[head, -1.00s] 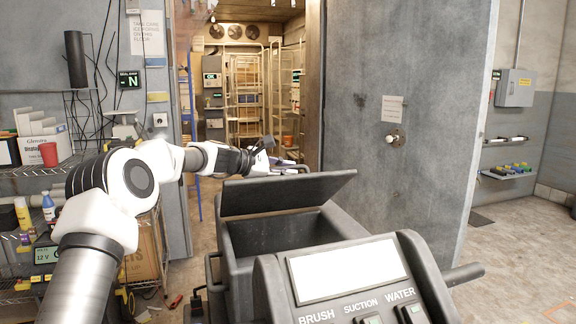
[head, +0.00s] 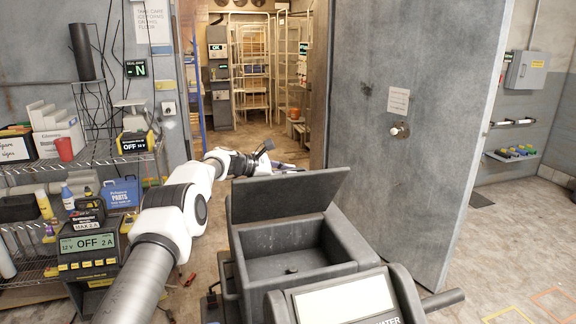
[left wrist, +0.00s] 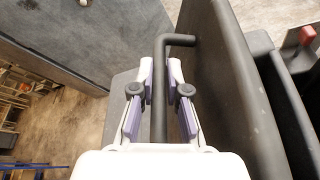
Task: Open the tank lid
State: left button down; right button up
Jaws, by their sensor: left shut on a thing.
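The dark grey tank lid (head: 288,197) stands raised and tilted at the far edge of the tank (head: 345,243). The tank's opening shows, with a small dark knob-like thing inside on its floor. My left gripper (head: 283,168) is behind the lid in the head view, its fingers partly hidden. In the left wrist view my left gripper (left wrist: 160,72) has its two fingers on either side of a black bar handle (left wrist: 179,39), shut on it. The lid (left wrist: 225,80) also shows there, right beside the handle. My right gripper is not in view.
The machine's control panel (head: 345,300) is nearest me. A big grey door (head: 415,140) stands to the right, with a freezer room (head: 260,80) beyond the doorway. Wire shelves (head: 80,165) with boxes and a charger (head: 90,245) line the left.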

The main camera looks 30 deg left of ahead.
pick_arm(q)
jog(key=c, duration=1.2)
grip_release()
jog(key=shift+s+a+r, duration=0.2)
jog(key=shift+s+a, duration=0.05)
jog(key=v, duration=1.1)
jog(key=shift+s+d, duration=0.1)
jog(key=shift+s, duration=0.1)
jog(key=shift+w+f, duration=0.1)
